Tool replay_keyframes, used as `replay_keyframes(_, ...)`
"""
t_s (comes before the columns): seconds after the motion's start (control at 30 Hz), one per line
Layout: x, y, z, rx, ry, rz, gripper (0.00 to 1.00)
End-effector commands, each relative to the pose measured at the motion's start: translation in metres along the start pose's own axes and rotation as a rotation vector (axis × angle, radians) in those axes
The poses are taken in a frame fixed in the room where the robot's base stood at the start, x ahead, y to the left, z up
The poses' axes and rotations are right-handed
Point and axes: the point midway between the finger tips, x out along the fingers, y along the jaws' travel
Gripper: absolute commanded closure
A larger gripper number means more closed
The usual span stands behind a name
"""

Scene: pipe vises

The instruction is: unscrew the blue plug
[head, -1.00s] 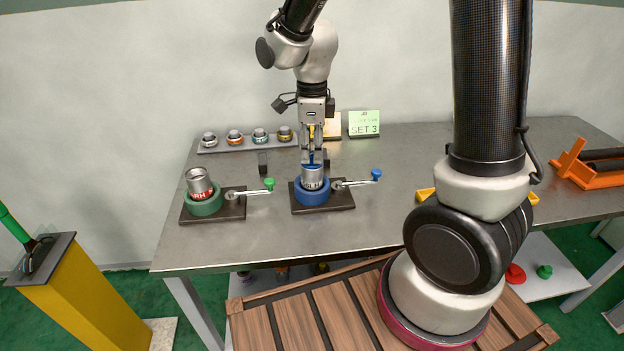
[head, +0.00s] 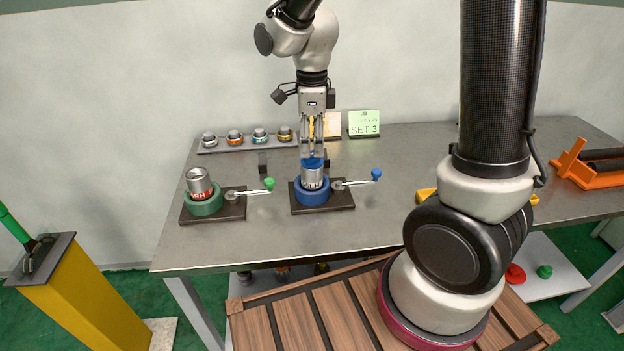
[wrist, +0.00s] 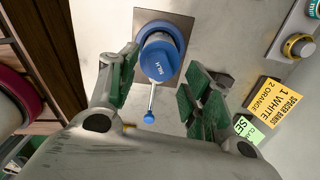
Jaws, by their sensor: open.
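The blue plug (head: 312,163) sits on top of the silver pipe (head: 313,178), which stands upright in the blue vise (head: 312,193). In the wrist view the plug (wrist: 160,62) shows as a blue round face with lettering, above the vise (wrist: 158,30). My gripper (head: 312,150) points down just above the plug. The wrist view shows the two green-padded fingers of my gripper (wrist: 160,88) spread wide, one on each side of the plug, with nothing held between them. Whether the fingertips reach down to the plug's height is hard to tell.
A green vise (head: 205,206) with a red-labelled pipe (head: 199,182) stands to the left. The blue vise's handle has a blue knob (head: 376,174) on the right. Several rings (head: 235,137) lie on a rack behind. A SET 3 card (head: 364,123) stands at the back.

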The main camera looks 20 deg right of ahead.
Motion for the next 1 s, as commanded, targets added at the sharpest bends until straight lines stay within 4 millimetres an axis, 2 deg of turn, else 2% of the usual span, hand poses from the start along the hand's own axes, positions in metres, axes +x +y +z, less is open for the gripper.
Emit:
replay_keyframes(0.6, 0.0002, 0.0004, 0.0001, -1.076, 0.000, 0.000, 0.51)
replay_keyframes(0.87, 0.0002, 0.0004, 0.0001, -1.278, 0.000, 0.000, 0.51)
replay_keyframes(1.0, 0.0002, 0.0004, 0.0000, -1.510, 0.000, 0.000, 0.51)
